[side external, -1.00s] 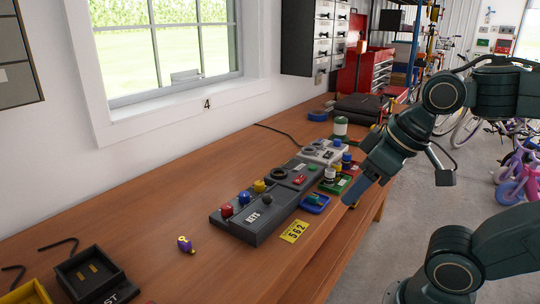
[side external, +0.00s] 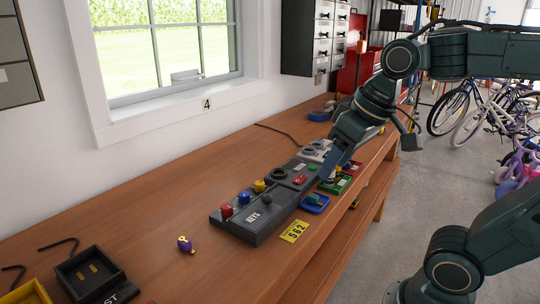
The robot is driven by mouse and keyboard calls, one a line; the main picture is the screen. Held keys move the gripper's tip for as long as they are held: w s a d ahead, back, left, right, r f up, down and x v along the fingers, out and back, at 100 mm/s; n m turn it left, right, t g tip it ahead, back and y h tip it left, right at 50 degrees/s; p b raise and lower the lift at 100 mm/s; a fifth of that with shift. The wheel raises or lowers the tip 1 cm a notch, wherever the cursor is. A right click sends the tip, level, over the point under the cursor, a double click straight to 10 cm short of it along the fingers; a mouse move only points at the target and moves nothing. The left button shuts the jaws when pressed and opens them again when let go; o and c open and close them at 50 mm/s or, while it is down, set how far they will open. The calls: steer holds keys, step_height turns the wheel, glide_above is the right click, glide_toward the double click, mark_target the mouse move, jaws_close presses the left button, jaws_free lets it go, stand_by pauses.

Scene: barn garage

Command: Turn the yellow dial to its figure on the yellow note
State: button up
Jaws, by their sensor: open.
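The yellow dial (side external: 259,186) is a small knob on the long dark grey panel (side external: 262,231) marked KEYS, in a row with a blue knob (side external: 244,198) and a red knob (side external: 226,211). The dial's pointer is too small to read.
A blue tray (side external: 315,208) and a green tray (side external: 341,188) sit close by the panel's front. A purple and yellow piece (side external: 185,244) lies left of the panel. A black tray (side external: 88,276) stands at the front left.

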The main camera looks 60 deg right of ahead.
steer(key=w+d+r+m+g, duration=0.1)
steer(key=w+d+r, duration=0.1)
steer(key=w, duration=0.5)
steer(key=m+g, duration=0.4)
steer(key=m, duration=0.1)
glide_above(260, 182)
step_height(260, 182, down, 7)
steer(key=shift+s+d+f, duration=0.15)
steer(key=shift+s, duration=0.05)
steer(key=shift+f, duration=0.1)
steer(key=f, duration=1.3)
steer(key=shift+w+a+f, duration=0.15)
steer(key=shift+a+f, duration=0.1)
steer(key=shift+f, duration=0.05)
